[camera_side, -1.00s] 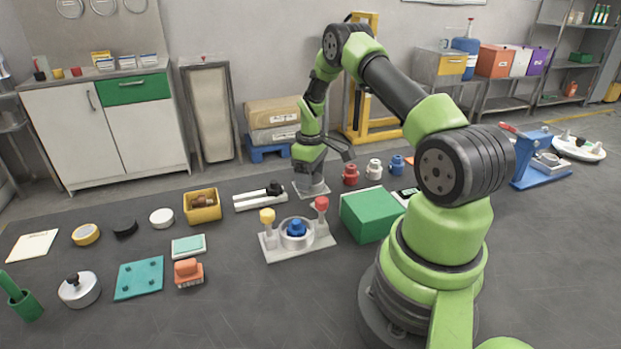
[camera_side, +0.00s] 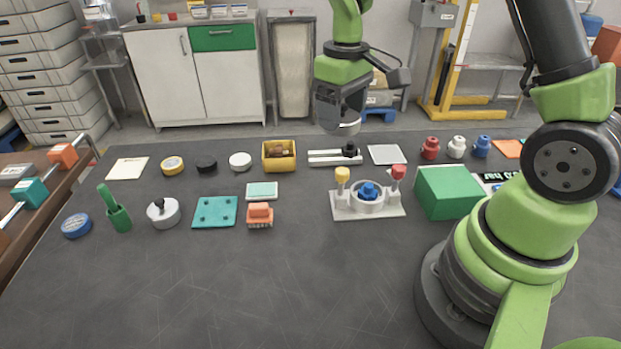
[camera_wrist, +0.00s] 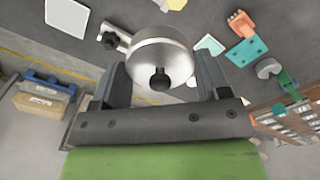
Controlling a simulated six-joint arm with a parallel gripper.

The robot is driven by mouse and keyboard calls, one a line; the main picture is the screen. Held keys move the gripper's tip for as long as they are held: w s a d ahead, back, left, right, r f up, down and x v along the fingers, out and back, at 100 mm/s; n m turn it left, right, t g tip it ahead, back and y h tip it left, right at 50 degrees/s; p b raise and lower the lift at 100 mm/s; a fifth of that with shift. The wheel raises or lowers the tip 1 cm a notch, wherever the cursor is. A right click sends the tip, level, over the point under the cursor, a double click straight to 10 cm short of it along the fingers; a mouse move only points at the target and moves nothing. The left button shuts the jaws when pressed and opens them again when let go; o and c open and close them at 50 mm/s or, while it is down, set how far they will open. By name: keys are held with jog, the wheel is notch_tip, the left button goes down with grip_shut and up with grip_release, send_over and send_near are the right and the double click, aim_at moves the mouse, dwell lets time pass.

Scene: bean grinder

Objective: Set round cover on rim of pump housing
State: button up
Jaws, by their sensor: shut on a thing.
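My gripper (camera_side: 340,100) hangs above the back of the table in the side view. In the wrist view its two fingers (camera_wrist: 163,80) are shut on the round cover (camera_wrist: 160,48), a silver disc with a black knob. In the side view the cover (camera_side: 335,124) shows only partly, below the fingers and clear of the table. The pump housing (camera_side: 351,209) is a pale base with an upright ring, a blue part inside, and yellow and red knobs at its back corners. It stands in front of and below my gripper; its ring is uncovered.
A green block (camera_side: 447,193) stands close right of the housing. Behind are a slide with a black knob (camera_side: 335,157) and a bare pale square plate (camera_side: 387,155). Another silver round piece with a black knob (camera_side: 163,213) stands left. The table front is clear.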

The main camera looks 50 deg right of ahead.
jog(key=s+a+r, duration=0.1)
jog(key=s+a, duration=0.2)
jog(key=a, duration=0.4)
send_over(386, 154)
notch_tip(386, 154, down, 6)
jog(key=shift+d+f, duration=0.1)
notch_tip(386, 154, down, 10)
jog(key=shift+r, duration=0.2)
jog(key=shift+f, duration=0.15)
jog(key=o, duration=1)
jog(key=shift+c, duration=0.2)
